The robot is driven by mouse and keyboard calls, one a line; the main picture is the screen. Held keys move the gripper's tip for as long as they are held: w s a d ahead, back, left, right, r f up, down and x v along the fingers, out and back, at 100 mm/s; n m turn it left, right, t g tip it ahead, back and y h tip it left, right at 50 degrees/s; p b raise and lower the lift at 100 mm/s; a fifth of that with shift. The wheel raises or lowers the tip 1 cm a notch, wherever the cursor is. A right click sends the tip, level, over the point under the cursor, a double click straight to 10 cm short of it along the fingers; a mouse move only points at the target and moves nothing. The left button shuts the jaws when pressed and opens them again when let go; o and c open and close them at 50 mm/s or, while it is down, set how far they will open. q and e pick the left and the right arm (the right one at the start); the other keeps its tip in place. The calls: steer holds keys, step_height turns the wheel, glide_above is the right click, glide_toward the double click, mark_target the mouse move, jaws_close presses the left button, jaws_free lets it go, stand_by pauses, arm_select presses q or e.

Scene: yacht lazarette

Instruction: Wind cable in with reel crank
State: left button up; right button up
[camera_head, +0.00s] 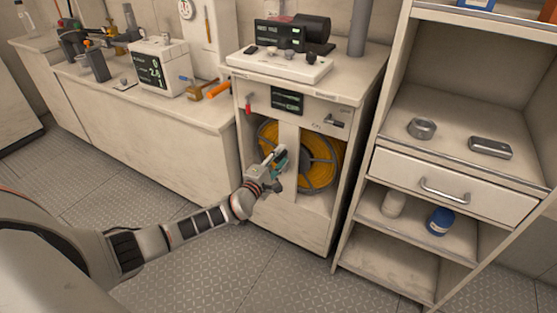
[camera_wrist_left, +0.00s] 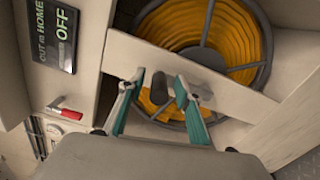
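The reel with orange-yellow cable (camera_head: 325,165) sits in the open front of a cream cabinet, behind a pale upright bar (camera_head: 287,135). It also shows in the left wrist view (camera_wrist_left: 240,38). A dark grey knob (camera_wrist_left: 160,88), seemingly the crank handle, stands in front of the bar. My left gripper (camera_head: 280,156) is at the bar. In the left wrist view its teal fingers (camera_wrist_left: 160,80) are apart, one on each side of the knob, with small gaps visible. Whether they touch it at depth is unclear. My right gripper is not in view.
A dark display reading OFF (camera_wrist_left: 55,35) and a red lever (camera_wrist_left: 70,114) are on the cabinet front. A black handle (camera_head: 335,122) is at its upper right. A shelf unit with a drawer (camera_head: 450,188) stands close on the right. The floor in front is clear.

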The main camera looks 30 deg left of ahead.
arm_select(q)
steer(key=shift+s+f, duration=0.1)
steer(key=shift+s, duration=0.55)
steer(key=s, duration=1)
steer(key=shift+s+a, duration=0.2)
steer(key=shift+s, duration=0.15)
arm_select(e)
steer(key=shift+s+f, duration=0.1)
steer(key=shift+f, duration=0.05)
arm_select(q)
steer(key=s+d+f+m+g+p, duration=0.2)
steer(key=s+d+m, duration=0.3)
steer(key=s+m, duration=0.3)
steer(key=s+d+f+m+g+h+p, duration=0.1)
steer(key=s+d+m, duration=0.4)
steer(key=s, duration=0.8)
steer(key=s+d+f+m+g+h+p, duration=0.1)
steer(key=s+d+f+m+g+p, duration=0.3)
steer(key=s+m, duration=0.6)
steer(key=shift+s+d+m, duration=0.2)
steer(key=shift+d+m, duration=0.2)
steer(key=shift+d, duration=0.7)
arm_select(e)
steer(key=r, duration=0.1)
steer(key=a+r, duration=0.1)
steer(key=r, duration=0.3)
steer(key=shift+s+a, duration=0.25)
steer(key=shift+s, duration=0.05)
